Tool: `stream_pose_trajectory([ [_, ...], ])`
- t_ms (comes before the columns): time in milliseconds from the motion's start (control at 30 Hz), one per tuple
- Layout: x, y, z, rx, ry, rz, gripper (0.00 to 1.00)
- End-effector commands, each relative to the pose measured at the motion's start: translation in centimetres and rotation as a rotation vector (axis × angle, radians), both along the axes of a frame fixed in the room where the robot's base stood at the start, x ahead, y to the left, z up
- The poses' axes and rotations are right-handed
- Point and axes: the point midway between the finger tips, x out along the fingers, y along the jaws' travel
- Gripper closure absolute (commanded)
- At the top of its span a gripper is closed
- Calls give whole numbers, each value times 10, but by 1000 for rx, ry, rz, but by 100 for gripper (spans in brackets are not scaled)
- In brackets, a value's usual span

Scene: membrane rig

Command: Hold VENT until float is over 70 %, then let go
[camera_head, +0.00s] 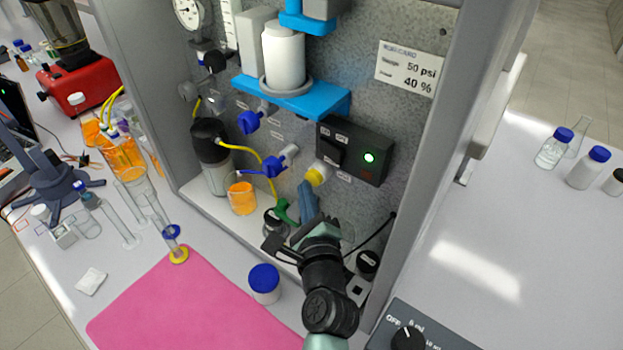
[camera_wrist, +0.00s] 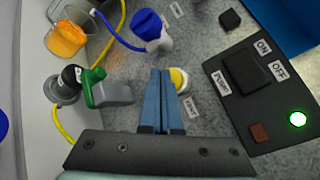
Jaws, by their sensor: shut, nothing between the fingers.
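A yellow-capped knob (camera_head: 318,174) sticks out of the grey panel, below left of the black switch box. It also shows in the wrist view (camera_wrist: 180,81), with a small label under it that I cannot read surely. My gripper (camera_head: 305,184) is shut and empty. In the wrist view its blue fingers (camera_wrist: 160,73) point at the panel, with their tips just left of the yellow knob; I cannot tell whether they touch it. A clear scaled tube (camera_head: 230,22) stands at the panel's upper left, cut by the frame edge. Its float level is not readable.
The black switch box (camera_head: 354,152) has a lit green lamp. A card (camera_head: 409,68) reads 50 psi and 40 %. Blue-handled valves (camera_head: 275,162), a green-handled valve (camera_wrist: 96,88) and an orange beaker (camera_head: 242,198) are close by. A blue-lidded jar (camera_head: 264,283) stands in front.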

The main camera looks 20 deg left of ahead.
Motion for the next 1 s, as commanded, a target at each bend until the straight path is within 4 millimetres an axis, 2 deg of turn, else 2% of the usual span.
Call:
stream_pose_trajectory([
  [1000,8,-3,0,1,0,-1,100],
])
